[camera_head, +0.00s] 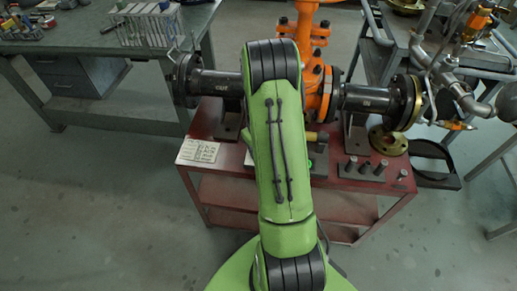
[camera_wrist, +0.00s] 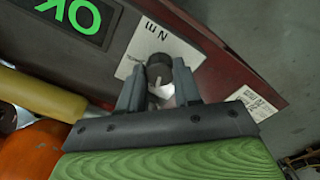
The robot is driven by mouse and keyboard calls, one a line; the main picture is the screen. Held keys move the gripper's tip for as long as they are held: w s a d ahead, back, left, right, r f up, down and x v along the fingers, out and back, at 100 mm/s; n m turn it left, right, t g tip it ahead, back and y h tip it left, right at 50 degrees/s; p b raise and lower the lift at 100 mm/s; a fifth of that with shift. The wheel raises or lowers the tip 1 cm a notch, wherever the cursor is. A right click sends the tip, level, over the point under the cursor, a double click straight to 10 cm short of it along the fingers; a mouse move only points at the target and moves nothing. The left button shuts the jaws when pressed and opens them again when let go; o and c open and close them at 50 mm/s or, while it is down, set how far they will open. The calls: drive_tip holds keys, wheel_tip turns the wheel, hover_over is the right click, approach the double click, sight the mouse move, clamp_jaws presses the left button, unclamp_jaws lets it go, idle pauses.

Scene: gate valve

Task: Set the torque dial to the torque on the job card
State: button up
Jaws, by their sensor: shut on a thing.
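The torque dial (camera_wrist: 158,68) is a small dark round knob on a white plate marked "N m" in the wrist view. My gripper (camera_wrist: 161,78) is shut on the dial, one dark finger on each side. The arm hides the gripper and dial in the head view. A white printed card (camera_wrist: 257,103) lies on the red surface to the right; its text is too small to read. A pale card (camera_head: 198,150) also shows at the red table's left end in the head view. A dark display (camera_wrist: 70,20) reads "OK" in green.
The orange gate valve (camera_head: 318,75) stands with dark flanged pipes on the red table (camera_head: 345,180). A yellow handle (camera_wrist: 40,95) lies left of my gripper. Several dark studs (camera_head: 365,167) and a brass flange (camera_head: 388,140) sit at the right. A grey workbench (camera_head: 75,42) is at left.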

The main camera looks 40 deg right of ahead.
drive_tip(key=shift+n, duration=0.3)
drive_tip(key=o, duration=1.1)
drive_tip(key=shift+c, duration=0.2)
drive_tip(key=shift+r, duration=0.15)
wheel_tip(320, 180, up, 16)
drive_tip(key=p, duration=0.5)
drive_tip(key=shift+f, duration=0.25)
